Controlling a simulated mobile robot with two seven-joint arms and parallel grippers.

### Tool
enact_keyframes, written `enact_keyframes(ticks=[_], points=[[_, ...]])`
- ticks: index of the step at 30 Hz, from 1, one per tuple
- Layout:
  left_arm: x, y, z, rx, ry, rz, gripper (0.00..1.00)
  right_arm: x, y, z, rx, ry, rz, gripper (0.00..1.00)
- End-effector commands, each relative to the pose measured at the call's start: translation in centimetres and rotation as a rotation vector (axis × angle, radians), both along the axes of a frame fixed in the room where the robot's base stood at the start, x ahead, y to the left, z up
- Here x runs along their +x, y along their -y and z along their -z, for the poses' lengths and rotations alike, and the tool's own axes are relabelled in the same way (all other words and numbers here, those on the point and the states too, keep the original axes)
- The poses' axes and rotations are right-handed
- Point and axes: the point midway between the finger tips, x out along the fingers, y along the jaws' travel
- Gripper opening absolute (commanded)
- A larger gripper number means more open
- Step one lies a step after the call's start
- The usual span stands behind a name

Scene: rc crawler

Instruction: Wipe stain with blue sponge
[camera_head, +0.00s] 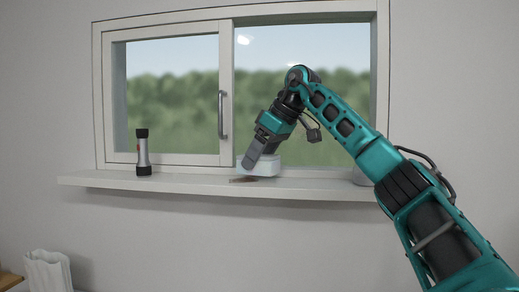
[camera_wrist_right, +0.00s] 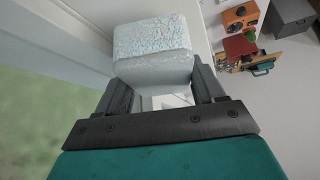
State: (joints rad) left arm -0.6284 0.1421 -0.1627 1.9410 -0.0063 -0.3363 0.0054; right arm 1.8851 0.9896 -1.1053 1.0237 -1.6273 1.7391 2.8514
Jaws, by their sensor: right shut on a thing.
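A pale, bluish-white sponge (camera_head: 267,169) is held just over the windowsill (camera_head: 200,184) in the head view. Its speckled face also shows in the wrist view (camera_wrist_right: 152,38). My right gripper (camera_head: 254,158) is shut on the sponge, with one finger on each side in the wrist view. A small dark brown stain (camera_head: 243,180) lies on the sill, at the sponge's lower left. I cannot tell whether the sponge touches the sill, and it may hide part of the stain. My left gripper is not in view.
A black and silver flashlight (camera_head: 143,152) stands on the sill at the left. A grey object (camera_head: 360,176) at the right is partly hidden by my arm. The window (camera_head: 225,100) rises behind the sill. A white bag (camera_head: 47,270) stands low at the left.

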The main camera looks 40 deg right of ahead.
Motion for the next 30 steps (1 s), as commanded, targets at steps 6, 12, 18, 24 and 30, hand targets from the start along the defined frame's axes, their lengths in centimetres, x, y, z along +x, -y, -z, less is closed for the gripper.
enact_keyframes(ticks=[6,12,18,24,30], points=[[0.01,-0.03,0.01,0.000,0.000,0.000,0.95,0.00,0.01,0.11,0.001,0.000,0.001,0.40],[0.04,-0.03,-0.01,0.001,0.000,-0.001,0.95,0.01,0.02,0.09,0.001,0.000,0.001,0.40],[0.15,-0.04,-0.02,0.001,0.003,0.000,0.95,0.00,0.02,0.14,0.001,0.000,0.001,0.40],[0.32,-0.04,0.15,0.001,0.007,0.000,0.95,0.00,0.02,0.51,0.001,0.000,0.001,0.40],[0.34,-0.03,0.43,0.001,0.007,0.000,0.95,0.01,0.04,0.93,0.001,0.000,0.001,0.40]])
